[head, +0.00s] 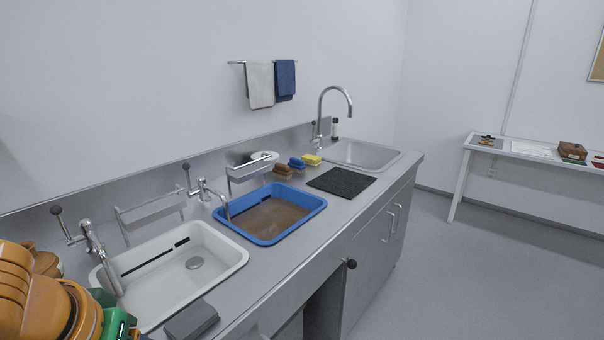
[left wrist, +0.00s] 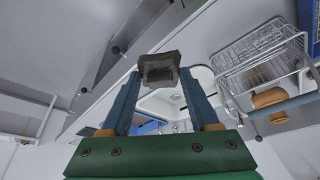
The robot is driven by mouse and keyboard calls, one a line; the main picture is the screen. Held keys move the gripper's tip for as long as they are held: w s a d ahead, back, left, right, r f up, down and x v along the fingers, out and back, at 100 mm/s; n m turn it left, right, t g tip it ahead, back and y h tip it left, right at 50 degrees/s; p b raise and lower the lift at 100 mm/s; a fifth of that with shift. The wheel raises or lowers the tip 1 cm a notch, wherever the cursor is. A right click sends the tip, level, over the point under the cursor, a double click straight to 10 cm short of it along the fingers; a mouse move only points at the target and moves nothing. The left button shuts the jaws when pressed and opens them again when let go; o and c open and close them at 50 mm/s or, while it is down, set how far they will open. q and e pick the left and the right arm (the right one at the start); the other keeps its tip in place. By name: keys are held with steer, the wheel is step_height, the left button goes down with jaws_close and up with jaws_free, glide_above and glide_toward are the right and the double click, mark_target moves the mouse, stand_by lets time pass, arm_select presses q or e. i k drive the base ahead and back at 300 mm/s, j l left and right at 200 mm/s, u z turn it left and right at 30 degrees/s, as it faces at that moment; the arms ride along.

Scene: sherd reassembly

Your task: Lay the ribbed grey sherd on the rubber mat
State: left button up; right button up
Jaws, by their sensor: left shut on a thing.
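The ribbed grey sherd (left wrist: 160,66) is held between the blue fingertips of my left gripper (left wrist: 160,78), at the top of its green body in the left wrist view. Its ribs cannot be made out. The black rubber mat (head: 341,182) lies flat and bare on the counter between the blue basin and the far sink, well away from the gripper. My right gripper is not in view.
A white sink (head: 225,245) and a blue basin of brownish water (head: 315,208) lie between the gripper and the mat. Taps and wire racks (head: 150,212) stand along the wall. A dark grey block (head: 192,320) shows at the bottom edge. Brushes and a yellow sponge (head: 312,159) sit behind the mat.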

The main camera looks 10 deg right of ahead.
mark_target(342, 180)
steer(key=i+l+z, duration=0.3)
steer(key=i+l, duration=0.35)
steer(key=l, duration=0.25)
steer(key=i+l+z, duration=0.25)
steer(key=i+l, duration=0.45)
steer(key=i+j+z, duration=0.15)
steer(key=i, duration=0.2)
steer(key=i+j+z, duration=0.2)
steer(key=i+j, duration=0.05)
steer(key=i, duration=0.1)
